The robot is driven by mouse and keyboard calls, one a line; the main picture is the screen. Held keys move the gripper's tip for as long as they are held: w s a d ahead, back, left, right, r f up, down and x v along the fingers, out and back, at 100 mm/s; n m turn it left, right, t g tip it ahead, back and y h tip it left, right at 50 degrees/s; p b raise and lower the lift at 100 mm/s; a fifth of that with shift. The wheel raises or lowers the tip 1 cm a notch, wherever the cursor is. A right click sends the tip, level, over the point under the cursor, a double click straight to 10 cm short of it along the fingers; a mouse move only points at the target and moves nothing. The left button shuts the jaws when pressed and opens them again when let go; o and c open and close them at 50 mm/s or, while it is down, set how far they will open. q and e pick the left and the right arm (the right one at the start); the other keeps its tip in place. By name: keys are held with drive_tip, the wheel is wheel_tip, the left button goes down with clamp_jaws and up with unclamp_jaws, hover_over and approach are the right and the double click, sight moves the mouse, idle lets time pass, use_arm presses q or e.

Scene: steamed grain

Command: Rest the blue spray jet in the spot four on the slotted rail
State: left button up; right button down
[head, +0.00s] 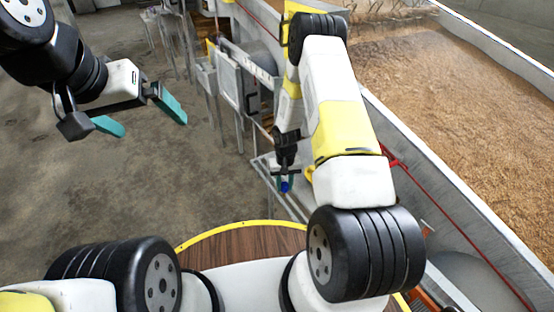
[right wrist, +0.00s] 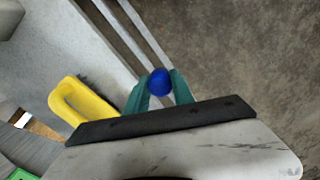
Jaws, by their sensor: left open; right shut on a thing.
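The blue spray jet (right wrist: 159,82) is held between the teal fingers of my right gripper (right wrist: 157,92). In the right wrist view only its round blue end shows; the fingers hide the rest. In the head view the jet is a small blue spot (head: 285,187) at the tip of my right gripper (head: 286,178), over the narrow metal structure at centre. Slots in a pale metal piece (right wrist: 128,38) show in the right wrist view; I cannot tell which spot is four. My left gripper (head: 140,118) is open and empty, over bare floor at upper left.
A yellow handle-shaped piece (right wrist: 75,100) stands left of my right gripper in the right wrist view. A long trough of grain (head: 460,100) with a red rail lies at right in the head view. Metal stands and boxes (head: 228,80) line its near side. Floor at left is clear.

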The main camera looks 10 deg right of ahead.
drive_tip(key=shift+f, duration=1.95)
drive_tip(key=c, duration=1)
unclamp_jaws()
wheel_tip(320, 180, up, 8)
drive_tip(key=shift+f, duration=0.15)
